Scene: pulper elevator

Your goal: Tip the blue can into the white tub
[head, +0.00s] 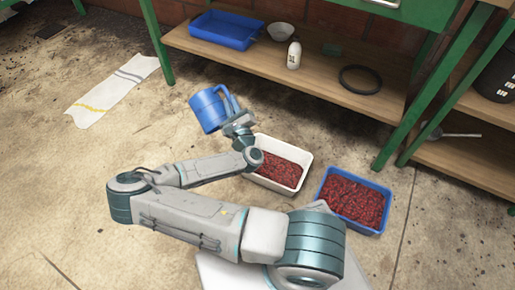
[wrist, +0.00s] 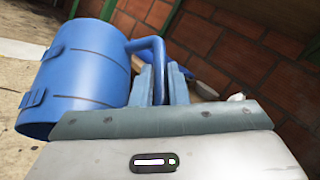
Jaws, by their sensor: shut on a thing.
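The blue can (head: 207,111) is held in the air, left of and apart from the white tub (head: 287,146). It leans in the head view and fills the left of the wrist view (wrist: 82,75); its inside is hidden. My gripper (head: 237,119) is shut on the can's handle, and its fingers show around the handle in the wrist view (wrist: 160,85). The white tub stands on the floor behind my forearm and has dark red fruit-like pieces in it.
A blue tub (head: 350,226) of similar red pieces stands right of the white tub. Behind is a green-framed bench; its low wooden shelf (head: 300,75) holds a blue tray (head: 226,30), a bowl (head: 281,31), a white bottle (head: 294,55) and a black ring (head: 360,79). The left floor is open around a cloth (head: 113,90).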

